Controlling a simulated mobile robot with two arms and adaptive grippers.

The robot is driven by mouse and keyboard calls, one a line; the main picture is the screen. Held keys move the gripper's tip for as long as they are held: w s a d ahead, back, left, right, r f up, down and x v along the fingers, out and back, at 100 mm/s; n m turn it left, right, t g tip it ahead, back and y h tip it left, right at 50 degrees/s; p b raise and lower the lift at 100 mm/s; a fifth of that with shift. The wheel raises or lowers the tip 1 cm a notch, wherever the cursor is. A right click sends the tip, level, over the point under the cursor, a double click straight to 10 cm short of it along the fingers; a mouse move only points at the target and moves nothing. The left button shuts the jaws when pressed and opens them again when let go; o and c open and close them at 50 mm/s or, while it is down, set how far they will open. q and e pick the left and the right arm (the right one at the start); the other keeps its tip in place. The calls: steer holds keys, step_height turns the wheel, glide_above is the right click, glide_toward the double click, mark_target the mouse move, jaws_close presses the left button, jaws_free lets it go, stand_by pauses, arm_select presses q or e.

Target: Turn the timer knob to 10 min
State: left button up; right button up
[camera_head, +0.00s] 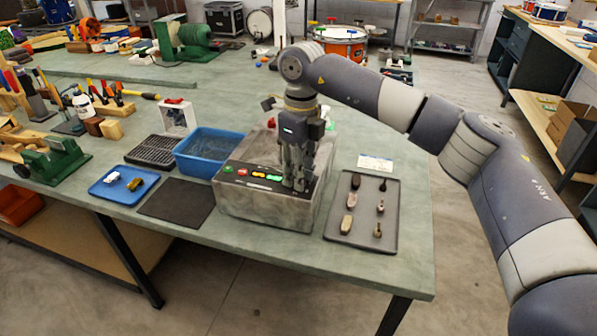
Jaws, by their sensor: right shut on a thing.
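A grey metal machine box (265,205) stands on the green bench (400,255). Its sloped front panel carries a green button, a red button and several yellow and orange parts in a row. My right gripper (299,184) points straight down at the right end of this panel. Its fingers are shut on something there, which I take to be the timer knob. The fingers hide the knob, so its pointer and any minute marks cannot be read. My left gripper is not in view.
A grey tray (385,235) with several small parts lies right of the box, a white card (375,163) behind it. Left are a blue bin (183,150), a dark mat (158,211) and a blue tray (100,194). The bench's front right corner is clear.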

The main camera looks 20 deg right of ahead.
steer(key=m, duration=0.4)
steer(key=shift+m, duration=0.3)
steer(key=shift+m+b, duration=0.3)
steer(key=shift+m, duration=1.5)
steer(key=shift+d, duration=0.1)
steer(key=o, duration=1.1)
steer(key=r, duration=1.2)
steer(key=shift+d, duration=0.3)
steer(key=shift+f, duration=0.1)
